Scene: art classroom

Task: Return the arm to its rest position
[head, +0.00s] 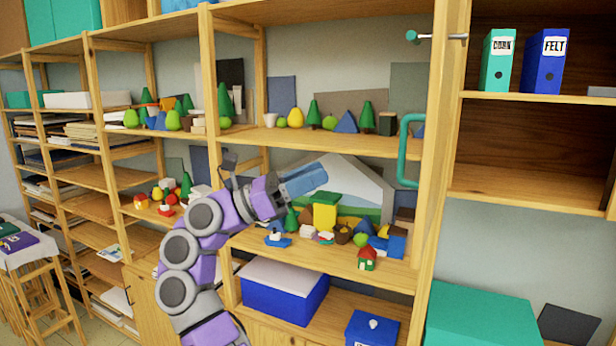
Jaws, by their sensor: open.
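My arm, purple with grey joints, rises from the bottom of the head view and bends to the right in front of the wooden shelves (330,150). It is extended, not folded. My gripper (318,176) is at its end, a blue-grey piece pointing right and slightly up, in front of the middle shelf bay. Nothing shows held in it. It overlaps a white-and-green house-shaped board (368,186) in the picture; I cannot tell how far apart they are. The gap between the fingers is hard to make out.
Small toy trees and blocks, including a yellow block (325,216), crowd the shelves around the arm. A wooden post (440,150) with a teal handle (405,150) stands to the right. Below are a blue box (283,297) and a teal box (480,315). A stool (40,280) stands far left.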

